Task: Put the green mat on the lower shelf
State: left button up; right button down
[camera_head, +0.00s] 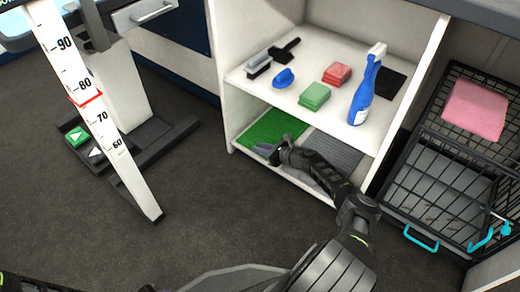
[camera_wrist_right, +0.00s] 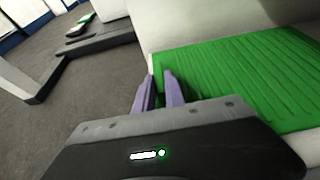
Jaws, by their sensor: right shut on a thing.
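The green mat (camera_head: 275,128) lies flat on the left part of the lower shelf (camera_head: 236,148) of the white unit, and its ribbed top fills the right of the right wrist view (camera_wrist_right: 235,75). My right gripper (camera_head: 264,150) is at the mat's front edge, low at the shelf's front. In the right wrist view its two purple-grey fingers (camera_wrist_right: 160,82) are close together at the mat's near corner, shut on the mat's edge. The exact grip is partly hidden. My left gripper is out of view.
A grey ribbed mat (camera_head: 338,152) lies right of the green mat. The upper shelf (camera_head: 303,58) holds brushes, sponges and a blue spray bottle (camera_head: 365,90). Wire crates (camera_head: 440,180) stand at the right. A scale with a measuring post (camera_head: 120,150) stands left; floor between is clear.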

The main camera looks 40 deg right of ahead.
jog(key=c, duration=1.4)
grip_release()
jog(key=shift+f, duration=0.1)
jog(key=shift+s+r, duration=0.1)
jog(key=shift+r, duration=0.15)
jog(key=p+v, duration=0.5)
jog(key=v, duration=0.1)
jog(key=shift+r, duration=0.15)
jog(key=shift+s+d+r+p, duration=0.15)
jog(key=shift+s+p, duration=0.2)
jog(key=shift+s, duration=0.2)
